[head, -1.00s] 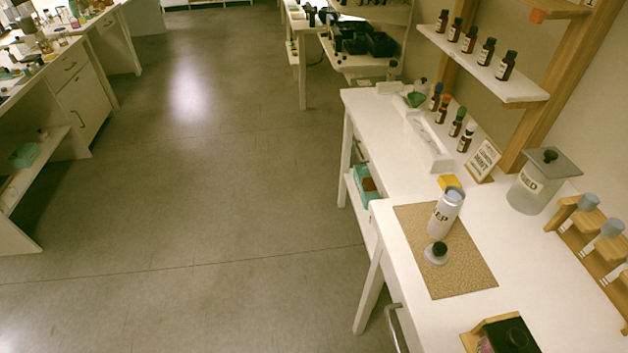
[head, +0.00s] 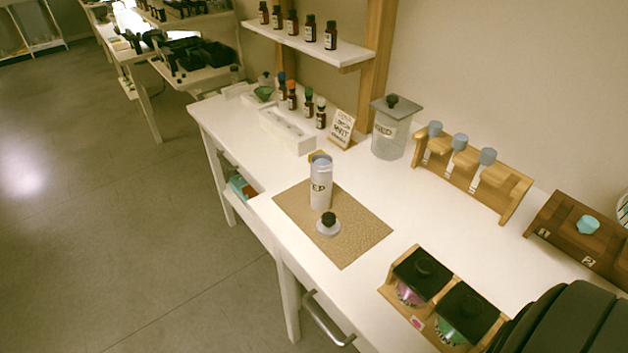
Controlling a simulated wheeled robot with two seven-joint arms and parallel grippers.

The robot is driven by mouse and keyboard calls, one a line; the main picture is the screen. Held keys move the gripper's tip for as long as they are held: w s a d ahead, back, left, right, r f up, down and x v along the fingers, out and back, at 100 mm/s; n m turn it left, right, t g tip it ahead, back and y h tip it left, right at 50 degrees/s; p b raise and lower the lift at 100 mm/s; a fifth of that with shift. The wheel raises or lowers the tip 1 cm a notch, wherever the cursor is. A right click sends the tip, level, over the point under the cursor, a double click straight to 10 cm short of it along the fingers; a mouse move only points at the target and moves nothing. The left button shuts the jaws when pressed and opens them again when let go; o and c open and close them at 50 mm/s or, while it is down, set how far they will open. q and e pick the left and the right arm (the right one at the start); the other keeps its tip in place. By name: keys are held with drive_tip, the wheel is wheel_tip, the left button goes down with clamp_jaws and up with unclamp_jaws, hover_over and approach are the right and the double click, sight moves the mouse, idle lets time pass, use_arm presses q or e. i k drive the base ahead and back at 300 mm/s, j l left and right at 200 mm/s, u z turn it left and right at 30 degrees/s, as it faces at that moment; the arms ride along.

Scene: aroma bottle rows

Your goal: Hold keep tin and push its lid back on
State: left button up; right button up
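The keep tin (head: 321,184) is a pale cylinder with dark letters, of which "EP" shows. It stands upright on the brown mat (head: 364,236), and its top looks open and bluish. A round pale lid with a black knob (head: 328,225) lies on the mat just in front of the tin, apart from its top. Neither gripper can be made out. A large dark rounded shape fills the bottom right corner and may be part of me.
A seed jar (head: 389,135) with a square lid stands behind the tin. A wooden rack (head: 470,172) with grey-topped pieces is to the right. A wooden box (head: 440,300) with black-lidded jars sits front right. A white tray (head: 287,131) and small bottles stand back left.

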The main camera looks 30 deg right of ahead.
sight(321, 178)
drive_tip(key=z, duration=1.2)
